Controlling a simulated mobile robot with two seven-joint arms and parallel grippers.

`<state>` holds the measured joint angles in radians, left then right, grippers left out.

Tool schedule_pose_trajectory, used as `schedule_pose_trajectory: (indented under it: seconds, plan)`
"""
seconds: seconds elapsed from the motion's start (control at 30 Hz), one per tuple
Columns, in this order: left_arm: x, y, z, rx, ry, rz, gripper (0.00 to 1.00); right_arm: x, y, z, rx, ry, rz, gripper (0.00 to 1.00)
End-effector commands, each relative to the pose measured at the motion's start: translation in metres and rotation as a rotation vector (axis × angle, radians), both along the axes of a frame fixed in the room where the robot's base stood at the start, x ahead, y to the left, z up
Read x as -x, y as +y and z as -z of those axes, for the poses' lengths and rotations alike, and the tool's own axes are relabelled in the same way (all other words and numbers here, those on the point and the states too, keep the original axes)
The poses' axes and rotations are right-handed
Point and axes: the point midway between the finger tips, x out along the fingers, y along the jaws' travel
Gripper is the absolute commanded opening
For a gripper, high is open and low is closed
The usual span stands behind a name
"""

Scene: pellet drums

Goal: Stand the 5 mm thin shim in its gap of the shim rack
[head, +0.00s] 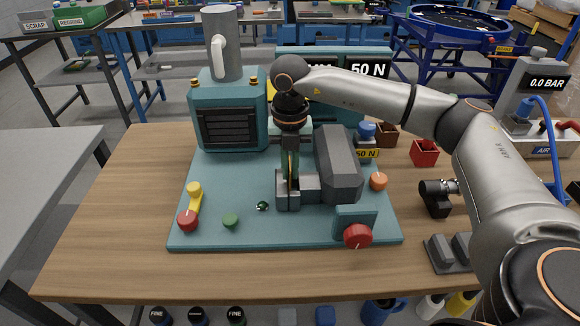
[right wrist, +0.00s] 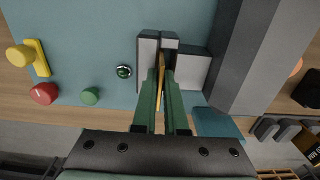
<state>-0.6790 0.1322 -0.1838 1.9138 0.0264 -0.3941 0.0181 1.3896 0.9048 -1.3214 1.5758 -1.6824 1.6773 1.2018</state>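My right gripper (head: 290,172) points down over the teal base plate of the machine. Its two green fingers are close together on a thin yellow-brown strip, which looks like the shim; it also shows in the right wrist view (right wrist: 161,69). The strip's end lies at the narrow gap between light grey blocks (head: 309,186) on the plate; how deep it reaches is hidden. A dark grey block with upright fins and gaps (head: 447,252), which looks like the shim rack, stands at the bench's front right. Its fins show in the right wrist view (right wrist: 287,130). My left gripper is not in view.
A large dark grey housing (head: 338,165) stands right of the light grey blocks. A red knob (head: 357,236), an orange knob (head: 378,181) and a yellow lever (head: 194,197) stand on the plate. A black fixture (head: 436,198) stands behind the finned block. The bench's left side is clear.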

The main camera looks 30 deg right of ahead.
Motion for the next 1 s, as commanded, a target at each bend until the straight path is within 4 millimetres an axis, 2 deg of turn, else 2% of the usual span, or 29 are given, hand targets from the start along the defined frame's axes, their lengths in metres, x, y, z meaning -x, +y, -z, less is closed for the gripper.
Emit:
schedule_pose_trajectory:
  seconds: [0.07,1.0]
  plan:
    - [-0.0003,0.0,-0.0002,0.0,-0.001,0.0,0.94,-0.0001,0.0001,-0.0002,0.0,0.0,0.0,0.0]
    - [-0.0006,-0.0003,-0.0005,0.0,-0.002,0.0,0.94,-0.0002,0.0002,-0.0004,0.0,-0.001,0.0,0.0]
